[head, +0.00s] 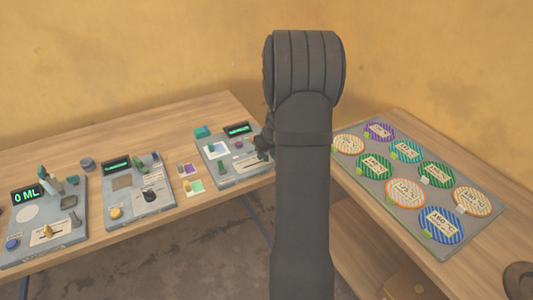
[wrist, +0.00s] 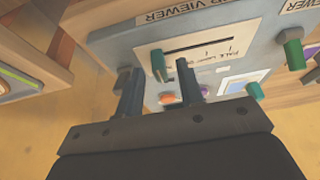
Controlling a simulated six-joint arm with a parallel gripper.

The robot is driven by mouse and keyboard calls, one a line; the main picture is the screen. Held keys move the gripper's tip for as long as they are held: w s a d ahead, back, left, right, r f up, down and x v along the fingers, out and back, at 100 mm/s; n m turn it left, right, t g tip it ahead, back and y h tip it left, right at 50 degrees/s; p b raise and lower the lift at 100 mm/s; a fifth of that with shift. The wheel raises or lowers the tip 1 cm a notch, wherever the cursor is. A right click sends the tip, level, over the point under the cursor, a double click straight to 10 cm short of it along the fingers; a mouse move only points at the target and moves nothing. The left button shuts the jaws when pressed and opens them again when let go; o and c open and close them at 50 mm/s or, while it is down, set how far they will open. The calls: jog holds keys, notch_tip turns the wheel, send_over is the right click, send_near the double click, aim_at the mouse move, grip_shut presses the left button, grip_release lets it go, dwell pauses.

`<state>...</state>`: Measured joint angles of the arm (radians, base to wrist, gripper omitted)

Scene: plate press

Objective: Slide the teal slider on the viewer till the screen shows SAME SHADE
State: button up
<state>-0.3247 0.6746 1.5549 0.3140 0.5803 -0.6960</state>
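The viewer is a grey panel (head: 215,178) at the back right end of the left table. In the wrist view its face (wrist: 122,42) carries a label ending in VIEWER and a dark slot with a scale reading PALE at one end. The teal slider (wrist: 158,66) stands upright at the left end of that slot. My gripper (wrist: 160,68) is open, its two dark fingers apart on either side of the slider in the picture; I see no contact. In the head view my arm hides most of the gripper. The viewer's screen (head: 238,129) is lit, its text too small to read.
An orange button (wrist: 168,98) lies close to the fingers. Other instruments (head: 138,192) stand left. A tray of striped discs (head: 388,200) lies right.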

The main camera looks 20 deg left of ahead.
jog(key=shift+w+f, duration=0.1)
jog(key=shift+f, duration=0.2)
grip_shut()
jog(key=shift+s+a, duration=1.1)
jog(key=shift+a, duration=0.05)
grip_release()
jog(key=shift+r, duration=0.1)
jog(key=v, duration=1.7)
jog(key=x, duration=1.7)
